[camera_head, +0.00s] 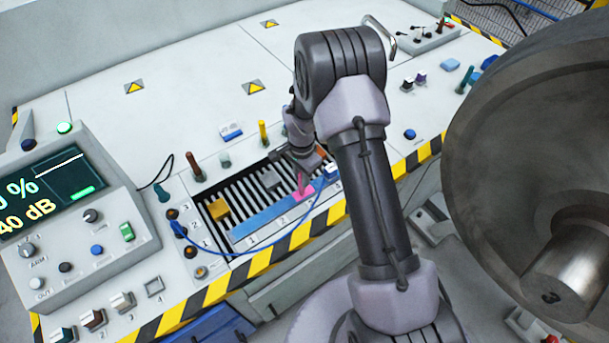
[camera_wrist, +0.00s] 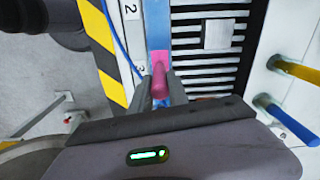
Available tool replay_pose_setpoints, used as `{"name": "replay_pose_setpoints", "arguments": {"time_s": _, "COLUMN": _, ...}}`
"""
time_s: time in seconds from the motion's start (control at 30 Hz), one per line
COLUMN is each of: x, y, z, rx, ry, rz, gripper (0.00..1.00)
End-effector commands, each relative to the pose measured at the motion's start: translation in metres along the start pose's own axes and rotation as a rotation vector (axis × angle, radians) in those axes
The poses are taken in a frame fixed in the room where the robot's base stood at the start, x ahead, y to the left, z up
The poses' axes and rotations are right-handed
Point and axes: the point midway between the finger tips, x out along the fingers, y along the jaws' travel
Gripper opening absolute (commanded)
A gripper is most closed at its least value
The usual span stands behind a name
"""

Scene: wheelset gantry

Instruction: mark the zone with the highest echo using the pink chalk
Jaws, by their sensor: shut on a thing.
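My gripper (camera_head: 301,172) is shut on the pink chalk (camera_wrist: 158,84), which points down at the blue bar (camera_head: 262,221). A flat pink patch (camera_wrist: 160,58) lies on the bar at the chalk's tip, beside the printed 3 (camera_wrist: 141,68). Whether the tip touches the bar is unclear. The printed 2 (camera_wrist: 130,11) is farther along the bar. A small white-and-blue piece (camera_head: 332,171) with a blue cable is at the bar's right end. The display (camera_head: 50,190) is cut off at the left and shows "0 %", "40 dB" and a green bar.
A yellow block (camera_head: 217,209) and a grey block (camera_head: 271,181) sit on the slotted grate behind the bar. A yellow peg (camera_head: 263,133) and a brown peg (camera_head: 194,167) stand behind it. A large grey wheel (camera_head: 540,130) fills the right side. The rear bench is mostly clear.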

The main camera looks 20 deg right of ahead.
Motion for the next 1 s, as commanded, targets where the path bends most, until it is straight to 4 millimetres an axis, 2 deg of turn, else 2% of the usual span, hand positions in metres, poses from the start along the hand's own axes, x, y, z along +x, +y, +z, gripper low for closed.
{"name": "replay_pose_setpoints", "arguments": {"time_s": 0.57, "x": 0.001, "y": -0.003, "z": 0.019, "rx": 0.0, "ry": 0.0, "rz": 0.0, "gripper": 0.0}}
{"name": "replay_pose_setpoints", "arguments": {"time_s": 0.8, "x": 0.0, "y": -0.003, "z": 0.019, "rx": 0.0, "ry": 0.0, "rz": 0.0, "gripper": 0.0}}
{"name": "replay_pose_setpoints", "arguments": {"time_s": 1.0, "x": -0.013, "y": -0.003, "z": 0.019, "rx": 0.0, "ry": 0.001, "rz": -0.001, "gripper": 0.0}}
